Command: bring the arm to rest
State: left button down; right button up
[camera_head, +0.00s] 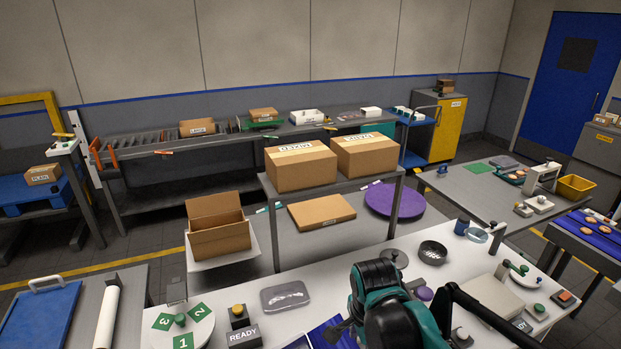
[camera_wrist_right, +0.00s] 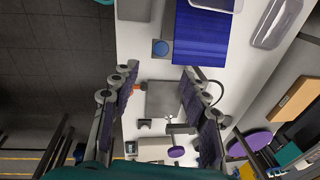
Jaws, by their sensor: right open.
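My right arm (camera_head: 388,305), teal and black, reaches over the white table (camera_head: 250,301) from the front in the head view. Its gripper shows in the right wrist view (camera_wrist_right: 159,72), with its two jointed fingers spread wide and nothing between them. The fingers are above the table, with a grey square plate (camera_wrist_right: 165,99) below the gap. A blue mat (camera_wrist_right: 205,40) lies beyond the fingertips. My left gripper is not in view.
A clear tray (camera_head: 285,296), a READY button box (camera_head: 238,317) and a numbered dial (camera_head: 196,312) stand left of my arm. A black bowl (camera_head: 433,252) is behind it. Cardboard boxes (camera_head: 300,167) stand on a shelf further back.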

pick_arm(q)
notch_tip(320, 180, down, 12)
jog(key=b, duration=1.1)
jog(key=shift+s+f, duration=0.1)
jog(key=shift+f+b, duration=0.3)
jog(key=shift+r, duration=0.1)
pick_arm(e)
jog(key=s+d+f+n+t, duration=0.2)
jog(key=s+f+n, duration=0.1)
jog(key=f+n, duration=0.3)
jog(key=s+d+f+n+t, duration=0.3)
jog(key=f+n, duration=0.3)
jog(key=n, duration=0.3)
jog(key=shift+s+d+f, duration=0.15)
jog(key=shift+s+f, duration=0.25)
jog(key=shift+s, duration=0.35)
